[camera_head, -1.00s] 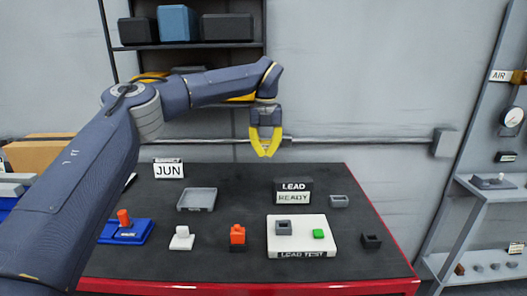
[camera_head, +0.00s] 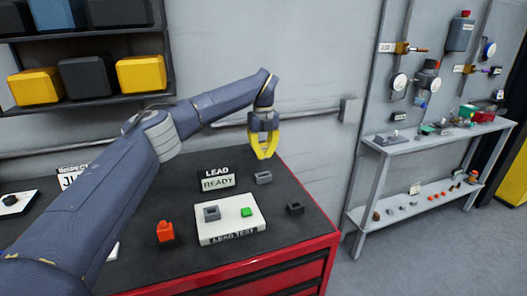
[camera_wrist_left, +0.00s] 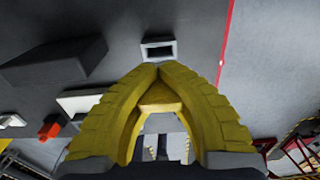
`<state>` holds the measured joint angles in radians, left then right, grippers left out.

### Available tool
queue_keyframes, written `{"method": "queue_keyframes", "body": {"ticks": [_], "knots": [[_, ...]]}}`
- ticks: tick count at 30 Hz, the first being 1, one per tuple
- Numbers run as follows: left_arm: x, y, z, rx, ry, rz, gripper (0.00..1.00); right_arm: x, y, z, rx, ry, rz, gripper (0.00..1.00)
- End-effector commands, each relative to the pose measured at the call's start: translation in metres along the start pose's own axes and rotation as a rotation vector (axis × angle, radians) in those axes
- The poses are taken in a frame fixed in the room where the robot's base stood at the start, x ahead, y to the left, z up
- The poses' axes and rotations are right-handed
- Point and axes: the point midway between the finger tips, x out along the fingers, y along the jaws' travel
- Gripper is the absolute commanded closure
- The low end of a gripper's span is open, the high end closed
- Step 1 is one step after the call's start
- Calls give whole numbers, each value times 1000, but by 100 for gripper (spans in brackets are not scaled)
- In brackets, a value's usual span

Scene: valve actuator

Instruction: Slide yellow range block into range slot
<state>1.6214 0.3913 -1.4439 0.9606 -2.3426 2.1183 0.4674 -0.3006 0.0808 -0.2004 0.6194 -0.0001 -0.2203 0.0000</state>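My left gripper (camera_head: 264,155) hangs above the back right part of the black workbench, fingers down. Its yellow fingertips meet, with nothing seen between them; the left wrist view shows the same closed tips (camera_wrist_left: 158,68). I cannot pick out a yellow range block or a range slot for certain. Small parts on the bench's right side include a grey hollow block (camera_head: 263,178) near the fingertips, also in the left wrist view (camera_wrist_left: 158,50), apart from them. My right gripper is not in view.
A white LEAD TEST plate (camera_head: 230,228) carries a grey block and a green block. A LEAD READY sign (camera_head: 217,180), an orange part (camera_head: 165,231) and a dark block (camera_head: 295,208) stand around it. A grey shelf unit (camera_head: 432,140) with several small parts stands right of the bench.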

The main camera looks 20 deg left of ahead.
Motion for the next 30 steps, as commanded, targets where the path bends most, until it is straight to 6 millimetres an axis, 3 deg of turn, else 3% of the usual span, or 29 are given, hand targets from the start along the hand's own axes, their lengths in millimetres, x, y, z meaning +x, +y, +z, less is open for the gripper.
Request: {"method": "queue_keyframes", "body": {"ticks": [13, 30], "knots": [[0, 0, 1, -1, -2, 1, 100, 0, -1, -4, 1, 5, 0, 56], [40, 0, 0, 0, 0, 1, 100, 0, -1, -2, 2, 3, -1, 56]]}}
